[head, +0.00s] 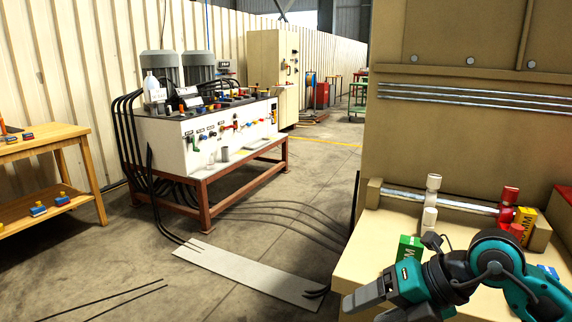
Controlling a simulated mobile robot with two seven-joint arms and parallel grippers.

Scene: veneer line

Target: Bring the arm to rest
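My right arm comes in from the lower right, teal and black. Its grey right gripper (366,297) points left, low over the front left corner of the beige machine bench (372,240). Its fingers are seen from the side, so I cannot tell whether they are open or shut. No held thing shows at the fingertips. My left gripper is not in view.
A green box (409,248), a white cylindrical part (430,216), a red part (507,206) and a yellow box (526,217) are near my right arm. A hydraulic unit (205,148) and a wooden table (30,142) stand left. A grey plate (245,272) covers hoses on the floor.

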